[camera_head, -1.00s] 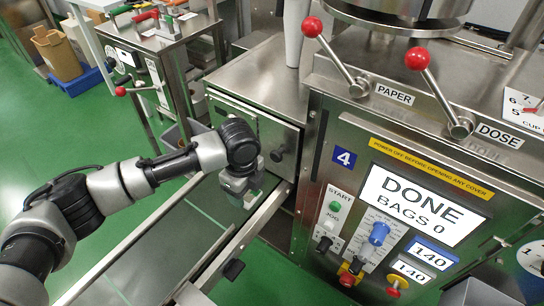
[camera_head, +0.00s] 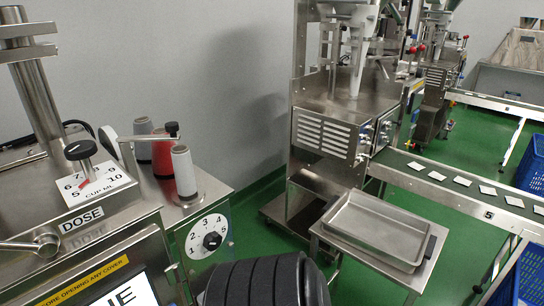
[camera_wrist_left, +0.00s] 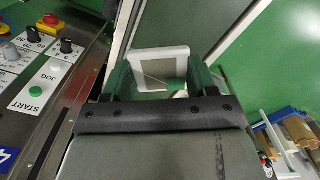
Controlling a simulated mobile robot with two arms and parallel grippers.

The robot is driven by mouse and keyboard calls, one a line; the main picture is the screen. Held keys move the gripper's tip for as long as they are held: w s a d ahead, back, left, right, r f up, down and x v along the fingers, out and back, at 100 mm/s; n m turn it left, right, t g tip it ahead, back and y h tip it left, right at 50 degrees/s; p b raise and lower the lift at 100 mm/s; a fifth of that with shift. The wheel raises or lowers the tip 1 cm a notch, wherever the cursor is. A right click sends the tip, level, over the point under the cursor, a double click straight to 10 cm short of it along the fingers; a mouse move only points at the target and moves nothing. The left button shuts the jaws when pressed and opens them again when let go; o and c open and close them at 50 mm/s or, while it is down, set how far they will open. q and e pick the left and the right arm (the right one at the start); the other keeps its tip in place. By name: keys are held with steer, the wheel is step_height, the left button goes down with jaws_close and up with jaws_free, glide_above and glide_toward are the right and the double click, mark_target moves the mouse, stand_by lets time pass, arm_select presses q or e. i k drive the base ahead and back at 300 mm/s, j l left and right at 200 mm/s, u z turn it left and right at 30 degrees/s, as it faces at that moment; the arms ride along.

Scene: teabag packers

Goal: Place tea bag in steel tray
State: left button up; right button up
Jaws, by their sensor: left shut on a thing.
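The steel tray (camera_head: 375,232) is a shallow, empty rectangular tray on a small stand, right of centre in the head view. In the left wrist view, my left gripper (camera_wrist_left: 160,82) is shut on a tea bag (camera_wrist_left: 158,53), a pale square with a white border and greyish middle. The tea bag's near edge lies between the two green fingertips.
A machine with a dose dial (camera_head: 97,184) and thread spools (camera_head: 184,172) fills the left. Behind the tray stands another packing machine (camera_head: 335,130). A conveyor (camera_head: 420,178) carries several white tea bags. A blue crate (camera_head: 530,165) is at the right edge. Green floor lies around the tray stand.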

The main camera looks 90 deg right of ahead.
mark_target(358, 223)
steer(key=k+z, duration=0.1)
steer(key=k, duration=0.5)
steer(key=k+l+z, duration=0.1)
steer(key=k, duration=0.55)
steer(key=z, duration=1.95)
steer(key=i+j+z, duration=0.1)
steer(key=z, duration=0.3)
steer(key=i+j+z, duration=0.15)
steer(key=z, duration=0.2)
steer(key=i+j+z, duration=0.2)
steer(key=z, duration=0.2)
steer(key=i+j+z, duration=0.15)
steer(key=z, duration=0.2)
steer(key=i+j, duration=0.1)
steer(key=j, duration=0.25)
steer(key=i+j, duration=0.15)
steer(key=j, duration=0.2)
steer(key=i+j, duration=0.1)
steer(key=j, duration=0.25)
steer(key=i+j, duration=0.15)
steer(key=j, duration=0.2)
